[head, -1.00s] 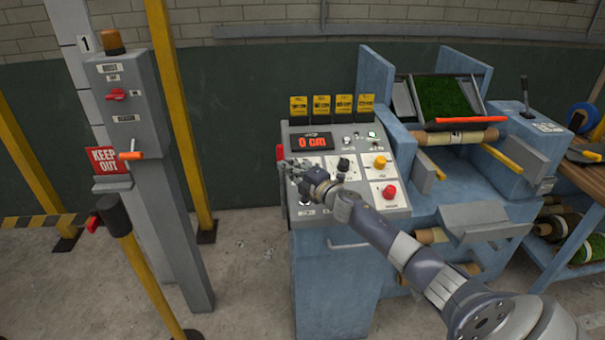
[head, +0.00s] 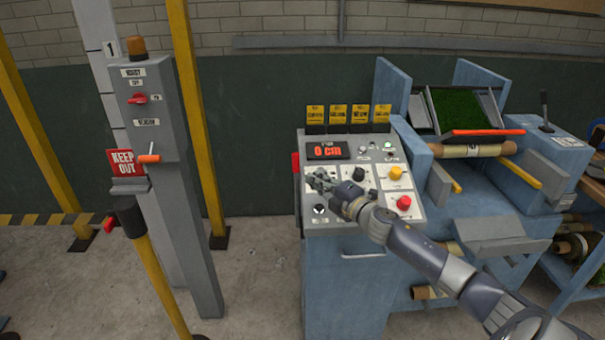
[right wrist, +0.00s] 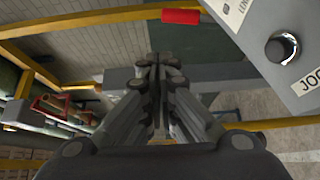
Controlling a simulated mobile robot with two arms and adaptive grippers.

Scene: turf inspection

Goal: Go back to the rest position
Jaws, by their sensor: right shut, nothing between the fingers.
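My right gripper (head: 322,184) is shut and empty in the head view, in front of the left part of the control panel (head: 398,215). In the right wrist view its closed fingers (right wrist: 157,85) point up the picture, with the panel's corner and a black knob (right wrist: 282,48) to their right. I cannot tell its exact gap to the panel. The panel has a red display reading 0 cm (head: 327,150), a yellow button (head: 395,173) and a red button (head: 404,202). My left gripper is not in view.
A grey post box (head: 150,110) with an orange lever and a KEEP OUT sign (head: 123,162) stands at the left, near yellow posts (head: 196,120). The blue machine (head: 490,200) holds green turf (head: 460,110) at the right. Concrete floor (head: 262,270) is clear between post and panel.

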